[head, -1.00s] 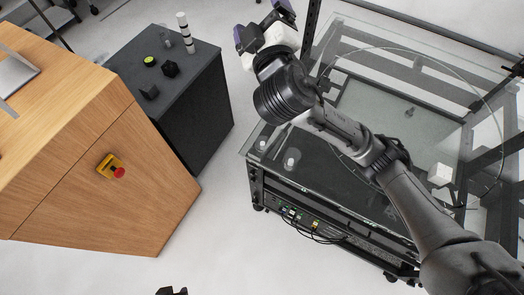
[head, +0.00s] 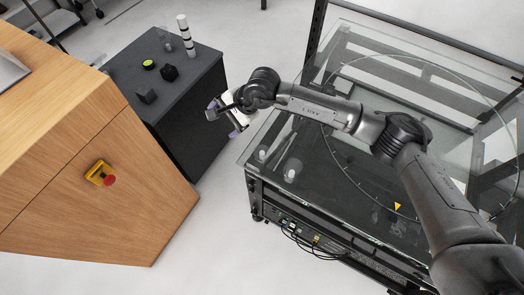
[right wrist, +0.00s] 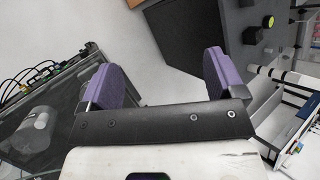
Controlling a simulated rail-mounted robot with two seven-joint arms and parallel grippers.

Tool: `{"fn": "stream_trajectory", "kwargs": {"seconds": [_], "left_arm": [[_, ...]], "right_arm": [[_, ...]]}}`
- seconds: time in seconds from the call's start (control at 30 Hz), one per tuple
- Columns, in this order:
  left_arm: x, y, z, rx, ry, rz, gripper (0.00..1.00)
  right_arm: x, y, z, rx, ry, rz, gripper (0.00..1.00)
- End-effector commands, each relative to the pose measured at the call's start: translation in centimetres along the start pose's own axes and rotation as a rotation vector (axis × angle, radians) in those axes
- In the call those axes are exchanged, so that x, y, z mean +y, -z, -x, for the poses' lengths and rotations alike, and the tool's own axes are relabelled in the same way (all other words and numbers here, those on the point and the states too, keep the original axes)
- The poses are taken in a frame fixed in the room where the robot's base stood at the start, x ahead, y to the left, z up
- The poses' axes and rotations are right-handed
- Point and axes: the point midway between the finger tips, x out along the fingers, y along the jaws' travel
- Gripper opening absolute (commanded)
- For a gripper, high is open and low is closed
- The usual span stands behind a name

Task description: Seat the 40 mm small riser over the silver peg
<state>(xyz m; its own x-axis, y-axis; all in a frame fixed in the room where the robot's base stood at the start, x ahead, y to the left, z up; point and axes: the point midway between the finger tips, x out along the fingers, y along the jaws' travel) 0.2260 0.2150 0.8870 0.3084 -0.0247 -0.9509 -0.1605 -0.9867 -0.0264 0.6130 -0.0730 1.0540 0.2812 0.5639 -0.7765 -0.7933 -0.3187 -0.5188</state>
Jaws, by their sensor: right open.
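My right gripper (head: 224,117) is open and empty, with purple finger pads. It hangs in the gap between the dark cabinet (head: 205,62) and the glass-topped turntable frame (head: 262,128). The right wrist view also shows the open fingers (right wrist: 165,72) with floor between them. Two small pale cylinders, one grey-white (head: 262,156) and one whiter-topped (head: 290,174), stand near the turntable frame's front left corner. A grey cylinder (right wrist: 36,124) shows there in the right wrist view. I cannot tell which piece is the small riser or the silver peg. My left gripper is out of view.
On the dark cabinet stand a black-and-white banded post (head: 186,36), a green-topped black piece (head: 148,64) and several dark blocks, one at the front (head: 146,95). A wooden cabinet (head: 110,150) with a red stop button (head: 109,181) stands left. Floor between is clear.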

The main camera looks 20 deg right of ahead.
Motion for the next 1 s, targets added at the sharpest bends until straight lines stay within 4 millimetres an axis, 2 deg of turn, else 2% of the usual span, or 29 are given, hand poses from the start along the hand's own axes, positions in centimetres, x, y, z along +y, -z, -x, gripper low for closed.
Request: {"fn": "stream_trajectory", "kwargs": {"seconds": [0.03, 0.1, 0.2, 0.37, 0.5, 0.67, 1.0], "left_arm": [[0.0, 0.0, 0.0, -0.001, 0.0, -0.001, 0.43], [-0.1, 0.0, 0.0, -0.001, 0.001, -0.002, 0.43], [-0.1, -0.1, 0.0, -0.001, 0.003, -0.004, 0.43], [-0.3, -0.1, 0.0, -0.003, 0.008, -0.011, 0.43], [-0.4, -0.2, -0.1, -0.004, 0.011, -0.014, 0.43], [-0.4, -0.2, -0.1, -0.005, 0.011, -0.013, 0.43], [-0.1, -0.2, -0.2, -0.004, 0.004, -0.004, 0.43]], "right_arm": [[1.4, 1.5, 0.1, 0.074, -0.089, 0.083, 0.88], [3.1, 3.1, 0.5, 0.156, -0.217, 0.203, 0.88], [5.3, 4.8, 1.6, 0.227, -0.392, 0.346, 0.88], [7.9, 5.9, 3.3, 0.224, -0.62, 0.528, 0.88], [8.4, 6.0, 3.6, 0.19, -0.673, 0.633, 0.88], [9.2, 6.5, 2.5, 0.172, -0.678, 0.676, 0.88], [12.0, 8.4, -1.8, 0.172, -0.675, 0.675, 0.88]]}}
